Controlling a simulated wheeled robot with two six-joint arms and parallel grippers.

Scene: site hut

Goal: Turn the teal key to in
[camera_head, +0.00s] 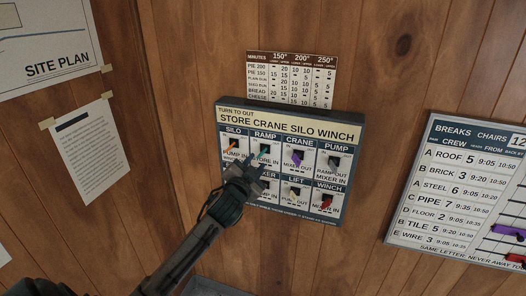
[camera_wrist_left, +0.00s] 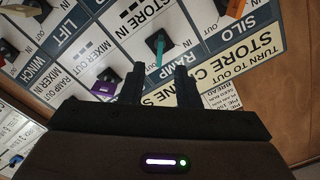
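The teal key (camera_head: 264,149) sits in its dark lock under the RAMP label, in the top row of the switch panel (camera_head: 290,120). In the left wrist view the teal key (camera_wrist_left: 160,50) stands out from its lock, just beyond the gap between my fingertips. My left gripper (camera_head: 254,163) is in front of the panel, by the RAMP square, and partly covers it. In the left wrist view the gripper (camera_wrist_left: 158,78) is open, with no contact on the key visible. My right gripper is not in view.
An orange key (camera_head: 232,146) is to the left under SILO and a purple key (camera_head: 295,161) to the right under CRANE. Below are a yellow key (camera_head: 293,194) and a red key (camera_head: 326,202). A breaks board (camera_head: 455,190) hangs at right.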

